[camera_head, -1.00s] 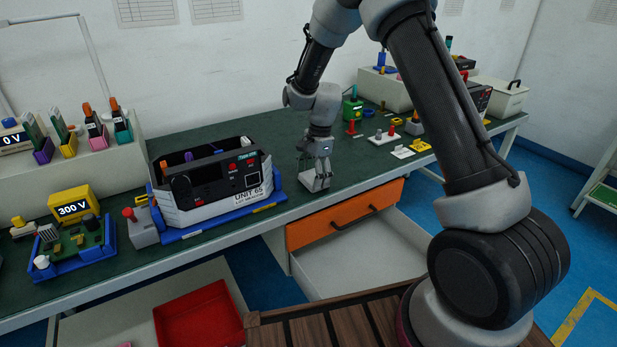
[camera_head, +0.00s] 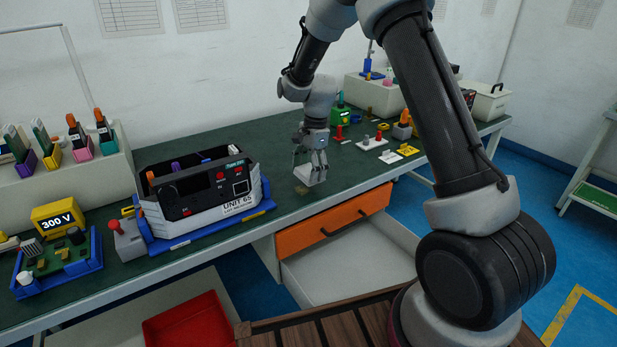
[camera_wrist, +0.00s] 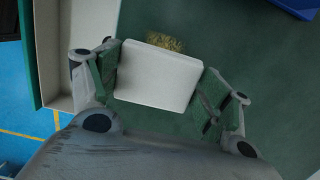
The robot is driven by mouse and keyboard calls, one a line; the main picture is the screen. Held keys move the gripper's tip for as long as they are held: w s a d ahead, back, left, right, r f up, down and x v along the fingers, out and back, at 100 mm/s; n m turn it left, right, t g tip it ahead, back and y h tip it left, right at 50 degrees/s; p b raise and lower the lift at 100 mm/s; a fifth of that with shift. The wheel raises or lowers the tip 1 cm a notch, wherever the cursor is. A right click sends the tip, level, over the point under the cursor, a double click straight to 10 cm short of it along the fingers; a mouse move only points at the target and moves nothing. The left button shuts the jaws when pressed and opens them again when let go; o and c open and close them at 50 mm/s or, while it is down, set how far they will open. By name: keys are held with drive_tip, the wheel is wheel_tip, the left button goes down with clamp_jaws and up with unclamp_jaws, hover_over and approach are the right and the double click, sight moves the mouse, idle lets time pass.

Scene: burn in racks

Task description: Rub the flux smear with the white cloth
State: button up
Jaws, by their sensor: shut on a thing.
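My gripper (camera_head: 311,160) is shut on the white cloth (camera_wrist: 155,76), a pale, block-like pad held between its two fingers in the wrist view. In the head view the cloth (camera_head: 311,174) is at or just above the green bench top, right of the unit 65 box; contact cannot be told. The flux smear (camera_wrist: 166,42) is a mottled yellow-brown patch beyond the cloth's edge, partly covered by it in the wrist view. In the head view the smear (camera_head: 302,190) shows faintly on the bench, just in front of the cloth.
The unit 65 box (camera_head: 206,191) in its blue cradle stands left of my gripper. The orange-fronted drawer (camera_head: 332,222) is open below the bench edge. Small coloured parts (camera_head: 385,145) lie to the right. Bare green bench lies around the cloth.

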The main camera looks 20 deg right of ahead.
sight(306, 171)
drive_tip(key=shift+r, duration=1)
drive_tip(key=shift+r, duration=0.1)
drive_tip(key=shift+r, duration=1.45)
